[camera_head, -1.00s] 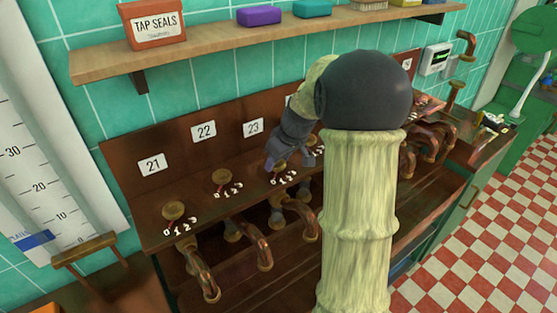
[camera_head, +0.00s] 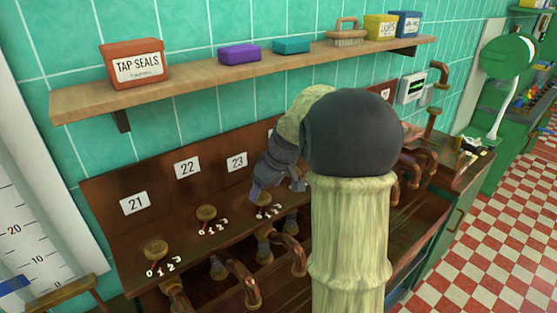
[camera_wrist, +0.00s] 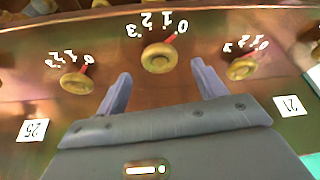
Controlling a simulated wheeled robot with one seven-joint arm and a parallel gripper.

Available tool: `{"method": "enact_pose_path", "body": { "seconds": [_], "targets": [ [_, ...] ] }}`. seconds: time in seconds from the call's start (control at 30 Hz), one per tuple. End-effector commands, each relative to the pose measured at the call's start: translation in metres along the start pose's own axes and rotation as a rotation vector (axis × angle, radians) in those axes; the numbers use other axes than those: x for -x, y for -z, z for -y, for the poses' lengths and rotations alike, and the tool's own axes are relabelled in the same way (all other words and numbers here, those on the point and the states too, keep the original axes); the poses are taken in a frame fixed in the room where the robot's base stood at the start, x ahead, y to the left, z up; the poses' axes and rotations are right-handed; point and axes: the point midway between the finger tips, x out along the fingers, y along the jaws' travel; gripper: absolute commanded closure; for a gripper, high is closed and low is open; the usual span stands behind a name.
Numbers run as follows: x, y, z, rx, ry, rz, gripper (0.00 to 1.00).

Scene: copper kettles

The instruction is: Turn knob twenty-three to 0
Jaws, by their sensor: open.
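Knob twenty-three (camera_head: 263,199) is a round brass knob on the copper bench, below the plate marked 23 (camera_head: 237,162). In the wrist view, upside down, it is the middle knob (camera_wrist: 157,57), and its red pointer lies towards the 0. My gripper (camera_head: 277,188) is over this knob in the head view. In the wrist view its two grey fingers are spread wide apart, with the knob (camera_wrist: 157,57) lying beyond the gap between their tips. Nothing is held, and no touch shows. My arm hides part of the bench to the right.
Neighbouring knobs with red pointers flank it in the wrist view, left (camera_wrist: 75,82) and right (camera_wrist: 241,68). Curved copper pipes (camera_head: 240,285) stand out in front. A wooden shelf (camera_head: 200,81) holding a TAP SEALS box (camera_head: 135,63) runs above.

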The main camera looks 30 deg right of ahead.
Motion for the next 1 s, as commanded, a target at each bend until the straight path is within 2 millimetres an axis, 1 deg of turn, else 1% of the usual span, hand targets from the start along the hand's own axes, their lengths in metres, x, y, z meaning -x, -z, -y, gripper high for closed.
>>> {"method": "enact_pose_path", "body": {
  "seconds": [0.03, 0.1, 0.5, 0.6, 0.7, 0.8, 1.0],
  "targets": [
    [0.011, 0.001, -0.001, 0.000, -0.004, -0.004, 0.30],
    [0.025, 0.001, -0.001, 0.001, -0.005, -0.005, 0.30],
    [0.105, 0.000, -0.001, -0.001, -0.005, -0.004, 0.30],
    [0.122, 0.000, -0.001, -0.001, -0.004, -0.004, 0.30],
    [0.134, 0.000, -0.001, -0.001, -0.003, -0.003, 0.30],
    [0.140, 0.000, -0.001, -0.001, -0.002, -0.002, 0.30],
    [0.141, 0.000, -0.001, -0.001, -0.002, -0.001, 0.30]
  ]
}}
